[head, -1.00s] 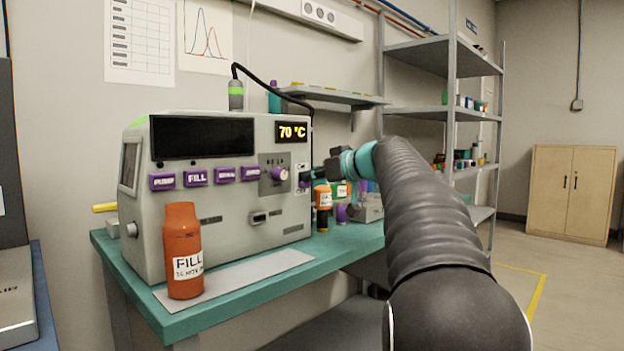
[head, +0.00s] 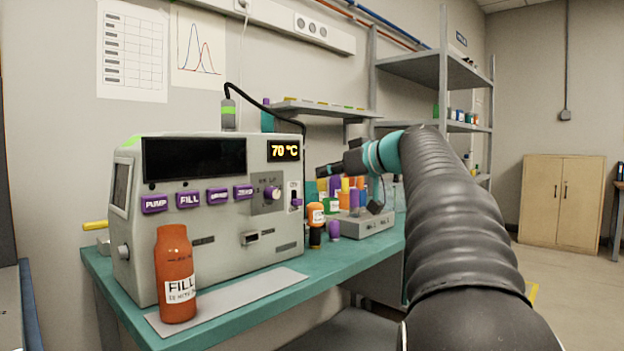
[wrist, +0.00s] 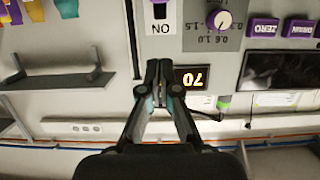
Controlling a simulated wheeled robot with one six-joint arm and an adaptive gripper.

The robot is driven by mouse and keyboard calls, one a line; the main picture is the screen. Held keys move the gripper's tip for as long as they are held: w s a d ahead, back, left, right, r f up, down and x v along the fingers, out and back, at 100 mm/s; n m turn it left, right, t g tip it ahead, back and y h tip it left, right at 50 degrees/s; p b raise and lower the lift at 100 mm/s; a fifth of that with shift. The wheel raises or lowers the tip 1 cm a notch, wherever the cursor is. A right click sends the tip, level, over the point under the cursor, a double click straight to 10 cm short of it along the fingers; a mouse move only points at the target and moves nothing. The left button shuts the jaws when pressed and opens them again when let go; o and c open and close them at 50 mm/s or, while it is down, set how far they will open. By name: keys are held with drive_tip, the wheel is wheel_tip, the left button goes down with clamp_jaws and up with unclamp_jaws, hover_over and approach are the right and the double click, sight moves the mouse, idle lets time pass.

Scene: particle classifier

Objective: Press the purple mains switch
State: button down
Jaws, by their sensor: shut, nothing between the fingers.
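The grey machine (head: 219,231) stands on the teal bench. Its purple mains switch (head: 296,201) sits at the right end of the front panel, low in a narrow light plate. In the upside-down wrist view, the plate's ON label (wrist: 162,28) is at the top centre, and the switch is largely cut off by the top edge. My gripper (head: 320,172) is shut and empty. It is just right of the switch plate in the head view and looks apart from it. In the wrist view, my closed fingertips (wrist: 160,63) lie over the panel beside the lit display.
The display (head: 285,150) reads 70 °C. A purple knob (head: 272,192) and purple buttons (head: 189,200) are left of the switch. An orange FILL bottle (head: 175,275) stands in front. Small bottles (head: 316,214) stand close right. A wall shelf (head: 325,108) hangs behind.

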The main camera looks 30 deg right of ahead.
drive_tip(key=shift+v, duration=1.4)
drive_tip(key=s+d+f+m+g+h, duration=0.15)
drive_tip(key=f+m, duration=0.25)
drive_tip(key=f, duration=0.6)
drive_tip(key=s+f+m+g+h, duration=0.25)
drive_tip(key=f+m, duration=0.25)
drive_tip(key=f, duration=0.4)
drive_tip(key=s+a+f+n+g+p, duration=0.1)
drive_tip(key=s+a+f, duration=0.4)
drive_tip(key=s+a, duration=0.3)
drive_tip(key=s+a+f+n+g+p, duration=0.2)
drive_tip(key=s+a+f, duration=0.4)
drive_tip(key=s+a, duration=0.1)
drive_tip(key=s+a+f+n+g+h+p, duration=0.1)
drive_tip(key=s+a+f+n, duration=0.1)
drive_tip(key=s+a+f, duration=0.3)
drive_tip(key=s+a, duration=0.3)
drive_tip(key=s, duration=0.1)
drive_tip(key=shift+s+a+g, duration=0.3)
drive_tip(key=shift+s+a, duration=0.05)
drive_tip(key=shift+s, duration=0.05)
